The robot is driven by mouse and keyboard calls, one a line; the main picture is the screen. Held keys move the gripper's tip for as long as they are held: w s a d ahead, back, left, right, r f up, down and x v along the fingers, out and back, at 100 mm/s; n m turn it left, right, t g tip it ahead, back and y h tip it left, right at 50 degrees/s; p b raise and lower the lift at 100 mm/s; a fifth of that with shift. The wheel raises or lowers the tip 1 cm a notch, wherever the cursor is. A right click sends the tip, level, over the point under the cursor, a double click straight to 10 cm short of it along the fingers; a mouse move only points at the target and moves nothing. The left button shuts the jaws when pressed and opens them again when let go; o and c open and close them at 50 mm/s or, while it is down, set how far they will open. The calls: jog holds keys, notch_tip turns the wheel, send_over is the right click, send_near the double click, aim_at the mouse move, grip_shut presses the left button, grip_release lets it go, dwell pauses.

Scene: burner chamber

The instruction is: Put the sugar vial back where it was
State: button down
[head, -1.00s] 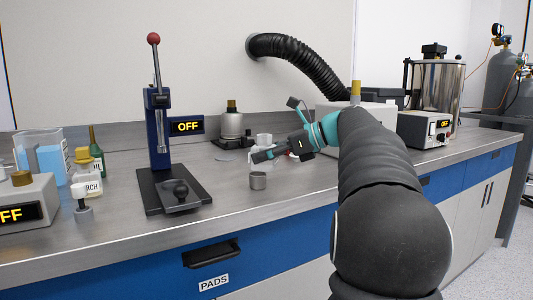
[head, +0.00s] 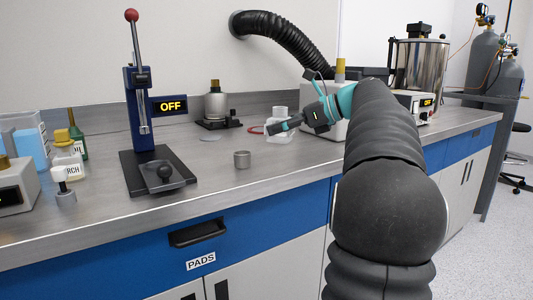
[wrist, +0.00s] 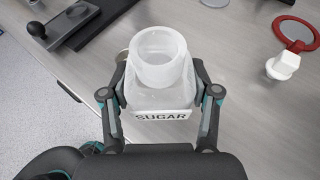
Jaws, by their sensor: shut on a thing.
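My gripper (wrist: 158,82) is shut on the sugar vial (wrist: 160,58), a translucent white bottle with a wide open mouth and a SUGAR label facing the wrist camera. The vial looks about upright between the fingers. In the head view my gripper (head: 287,125) is over the middle of the bench, with the pale vial (head: 279,112) partly hidden behind it. I cannot tell whether the vial's base touches the bench. The spot where the vial stood before is not marked in these frames.
A small metal cup (head: 242,159) and the hand press (head: 146,176) stand to the left. A red ring (wrist: 297,33) and a white stopper (wrist: 284,66) lie to the vial's right in the wrist view. A starch bottle (head: 67,158) stands far left. Bare bench surrounds the cup.

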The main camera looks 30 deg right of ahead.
jog(key=s+d+r+m+t+h, duration=0.25)
jog(key=s+d+r, duration=0.2)
jog(key=d, duration=0.25)
jog(key=b, duration=0.1)
send_over(270, 156)
jog(key=shift+m+g+h, duration=0.25)
jog(key=shift+g+h, duration=0.1)
jog(key=shift+g, duration=0.1)
notch_tip(270, 156, down, 6)
jog(key=shift+f, duration=0.1)
jog(key=shift+f+b, duration=0.55)
jog(key=shift+f, duration=1.5)
jog(key=shift+f, duration=0.1)
jog(key=shift+c, duration=1.3)
grip_release()
